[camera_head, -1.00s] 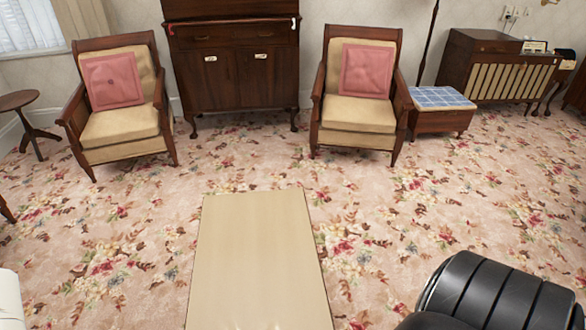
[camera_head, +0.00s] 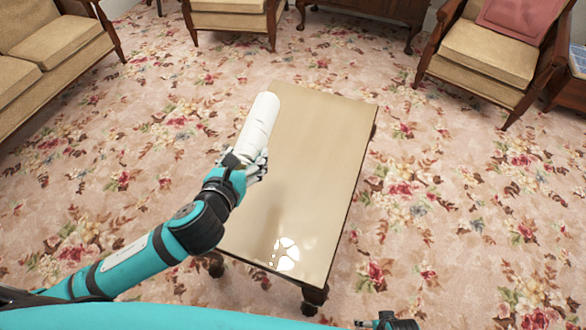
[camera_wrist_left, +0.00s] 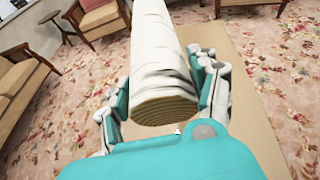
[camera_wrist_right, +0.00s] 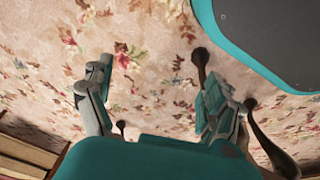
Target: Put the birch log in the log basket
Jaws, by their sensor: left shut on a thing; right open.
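The birch log (camera_head: 257,127) is white-barked, and its cut end with rings faces the left wrist camera (camera_wrist_left: 165,108). My left gripper (camera_head: 249,162) is shut on the log near its closer end, with fingers on both sides of it in the left wrist view (camera_wrist_left: 168,90). The log points away from me over the left edge of the table; I cannot tell whether it touches the tabletop. My right gripper (camera_wrist_right: 155,95) is open and empty above the carpet, and only a bit of it (camera_head: 385,322) shows at the head view's bottom edge. No log basket is in view.
A low wooden table (camera_head: 320,150) with a bare, shiny top stands in the middle. A sofa (camera_head: 50,50) is at the left and armchairs (camera_head: 485,55) (camera_head: 235,15) stand at the back. Flowered carpet (camera_head: 455,210) is open to the right and left of the table.

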